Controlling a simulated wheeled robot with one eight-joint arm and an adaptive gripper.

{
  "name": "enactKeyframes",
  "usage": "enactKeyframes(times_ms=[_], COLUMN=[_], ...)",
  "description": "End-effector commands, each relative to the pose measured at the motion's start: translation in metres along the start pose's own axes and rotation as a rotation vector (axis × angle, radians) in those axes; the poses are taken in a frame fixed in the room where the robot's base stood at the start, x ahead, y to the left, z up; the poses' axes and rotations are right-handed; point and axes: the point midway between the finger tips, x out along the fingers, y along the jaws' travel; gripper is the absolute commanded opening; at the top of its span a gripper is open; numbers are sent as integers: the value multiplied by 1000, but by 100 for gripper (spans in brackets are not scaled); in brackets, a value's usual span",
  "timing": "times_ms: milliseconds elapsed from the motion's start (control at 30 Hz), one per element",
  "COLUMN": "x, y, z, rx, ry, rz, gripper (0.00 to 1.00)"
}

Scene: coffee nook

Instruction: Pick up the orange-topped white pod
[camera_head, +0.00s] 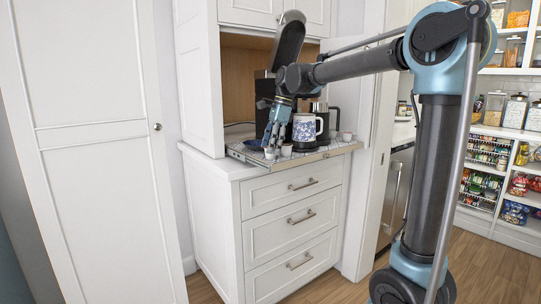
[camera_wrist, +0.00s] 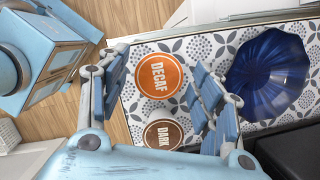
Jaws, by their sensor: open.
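The orange-topped white pod (camera_wrist: 158,75), marked DECAF, stands upright on the patterned tray in the wrist view. My gripper (camera_wrist: 162,62) is open, with one finger on each side of this pod in the picture. I cannot tell how far above the pod the fingertips are. In the head view my gripper (camera_head: 271,143) reaches down at the tray's front left, over small white pods, and their top colours are hard to make out there.
A brown-topped pod (camera_wrist: 162,135) marked DARK sits close beside the orange one. A blue fluted bowl (camera_wrist: 268,74) lies to the right. In the head view a blue-and-white mug (camera_head: 304,128) stands right of my gripper on the tray (camera_head: 318,156), and another white pod (camera_head: 347,136) stands farther right.

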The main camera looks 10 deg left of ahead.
Motion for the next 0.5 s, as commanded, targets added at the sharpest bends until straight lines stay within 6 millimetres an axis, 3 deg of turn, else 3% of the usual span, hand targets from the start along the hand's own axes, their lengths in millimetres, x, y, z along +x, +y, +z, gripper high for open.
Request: enactKeyframes(times_ms=[133, 367, 500], x=[12, 13, 13], y=[0, 0, 0], z=[0, 0, 0], rx=[0, 0, 0], ry=[0, 0, 0], rz=[0, 0, 0], gripper=[60, 60, 36])
